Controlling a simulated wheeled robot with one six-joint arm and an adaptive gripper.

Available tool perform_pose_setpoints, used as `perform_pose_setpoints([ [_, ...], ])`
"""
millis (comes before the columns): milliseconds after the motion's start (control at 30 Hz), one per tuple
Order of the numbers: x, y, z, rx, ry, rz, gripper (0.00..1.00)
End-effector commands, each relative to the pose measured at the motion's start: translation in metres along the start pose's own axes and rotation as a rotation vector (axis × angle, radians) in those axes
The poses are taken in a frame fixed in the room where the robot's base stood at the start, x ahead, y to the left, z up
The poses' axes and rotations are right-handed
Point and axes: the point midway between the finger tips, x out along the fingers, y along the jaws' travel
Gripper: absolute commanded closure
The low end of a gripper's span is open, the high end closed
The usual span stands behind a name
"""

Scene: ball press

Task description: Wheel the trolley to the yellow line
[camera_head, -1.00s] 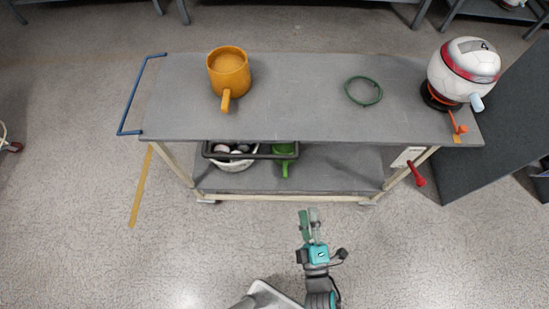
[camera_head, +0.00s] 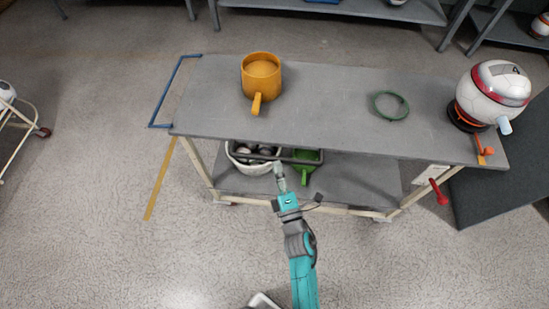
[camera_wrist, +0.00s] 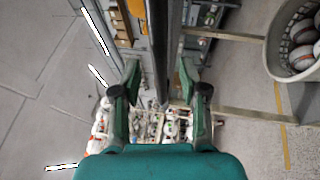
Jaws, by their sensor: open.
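The trolley has a grey top (camera_head: 310,100), a lower shelf (camera_head: 350,185) and a blue push handle (camera_head: 170,90) at its left end. A red lever (camera_head: 439,192) hangs by its right front leg. The yellow line (camera_head: 160,180) lies on the floor near the left front leg; a yellow strip also shows in the wrist view (camera_wrist: 284,130). My gripper (camera_head: 279,166) is open in front of the lower shelf, below the top's front edge. In the wrist view my gripper (camera_wrist: 158,70) has a dark bar between its fingers; contact cannot be told.
On the top are an orange mug (camera_head: 261,76), a green ring (camera_head: 391,106) and a white-and-red ball device (camera_head: 493,92). A white basket of balls (camera_head: 240,160) and a green cup (camera_head: 306,170) sit below. A dark panel (camera_head: 505,165) stands right. Front floor is clear.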

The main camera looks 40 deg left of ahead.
Motion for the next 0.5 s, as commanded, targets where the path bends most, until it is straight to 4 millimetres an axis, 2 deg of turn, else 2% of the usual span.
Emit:
perform_pose_setpoints([
  [33, 0.01, 0.001, 0.0, 0.0, 0.001, 0.002, 0.57],
  [200, 0.03, 0.0, 0.0, -0.001, 0.001, 0.0, 0.57],
  [500, 0.04, 0.0, 0.0, 0.0, 0.0, 0.0, 0.57],
])
